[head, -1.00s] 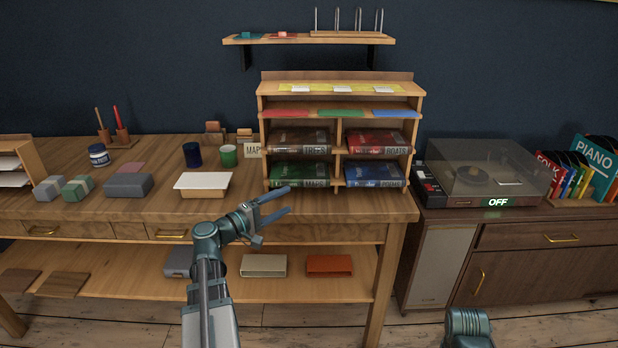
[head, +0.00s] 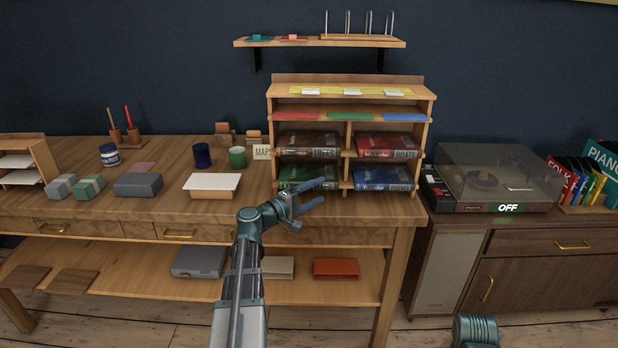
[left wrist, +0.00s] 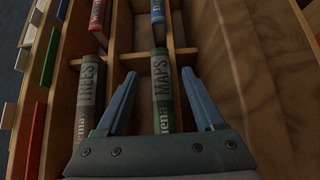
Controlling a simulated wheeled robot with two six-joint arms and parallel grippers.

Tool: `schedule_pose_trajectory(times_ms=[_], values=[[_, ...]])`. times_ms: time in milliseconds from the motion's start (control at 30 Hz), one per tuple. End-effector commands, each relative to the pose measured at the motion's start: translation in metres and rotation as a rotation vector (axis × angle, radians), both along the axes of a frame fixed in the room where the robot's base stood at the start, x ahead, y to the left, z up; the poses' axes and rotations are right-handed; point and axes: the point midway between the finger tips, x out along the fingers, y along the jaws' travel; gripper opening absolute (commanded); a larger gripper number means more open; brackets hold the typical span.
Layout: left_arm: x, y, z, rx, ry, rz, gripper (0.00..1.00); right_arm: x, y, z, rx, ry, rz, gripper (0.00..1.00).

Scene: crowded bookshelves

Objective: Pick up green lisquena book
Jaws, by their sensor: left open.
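The green book (head: 299,175) lies flat in the lower left compartment of the small shelf unit on the desk. In the left wrist view its green spine (left wrist: 161,98) reads MAPS, with "ena" below, and faces my gripper. My left gripper (head: 327,191) is open and empty, just in front of the lower compartments. In the left wrist view my left gripper (left wrist: 160,80) has one finger on each side of the green spine; I cannot tell how deep they reach. The right gripper is out of view.
A dark TREES book (head: 306,145) lies above the green one, a red BOATS book (head: 385,146) upper right, a blue book (head: 384,178) lower right. A wooden divider (head: 347,150) separates the columns. A green cup (head: 237,157) and MAPS card (head: 262,152) stand left.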

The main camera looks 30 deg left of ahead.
Motion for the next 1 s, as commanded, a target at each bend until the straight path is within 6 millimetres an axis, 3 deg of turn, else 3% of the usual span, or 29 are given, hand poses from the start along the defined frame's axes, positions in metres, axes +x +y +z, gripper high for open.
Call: schedule_pose_trajectory(times_ms=[233, 500, 900, 1000], values=[[0.037, -0.007, -0.001, 0.000, 0.000, -0.001, 0.70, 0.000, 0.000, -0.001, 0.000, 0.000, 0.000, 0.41], [0.041, -0.010, -0.001, 0.000, 0.000, 0.000, 0.70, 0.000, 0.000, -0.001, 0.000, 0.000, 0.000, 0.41], [0.041, -0.009, -0.001, 0.000, 0.000, 0.000, 0.00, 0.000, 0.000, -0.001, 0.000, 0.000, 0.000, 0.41], [0.041, -0.009, -0.001, 0.000, 0.000, 0.000, 0.00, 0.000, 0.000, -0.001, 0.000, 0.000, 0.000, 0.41]])
